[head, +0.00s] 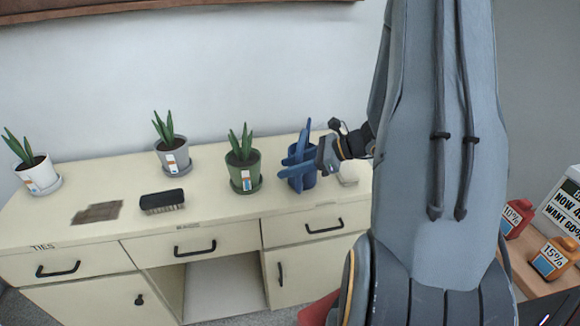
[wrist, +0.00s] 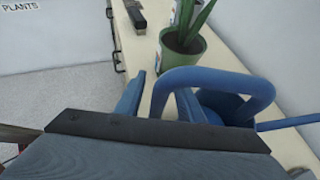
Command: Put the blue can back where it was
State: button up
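The blue can (head: 303,180) is a watering can with a looped handle and a spout. In the head view it is at the right part of the cream cabinet top, right of the green pot; I cannot tell whether its base touches the top. My gripper (head: 322,157) reaches it from the right. In the wrist view, the can's thick handle (wrist: 215,78) passes between the two blue-grey fingertips of my gripper (wrist: 161,98), which look closed on it. The can's body (wrist: 232,108) is partly hidden behind the handle and a finger.
The green potted plant (head: 243,165) stands close left of the can. A grey pot (head: 174,155), a white pot (head: 38,175), a brush (head: 162,201) and a brown patch (head: 97,212) lie farther left on the cabinet top (head: 110,178). Orange (head: 553,260) and red (head: 516,218) containers stand at far right.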

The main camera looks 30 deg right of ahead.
jog(key=b+v, duration=0.3)
jog(key=v, duration=0.9)
jog(key=shift+r, duration=0.1)
dwell(0.4)
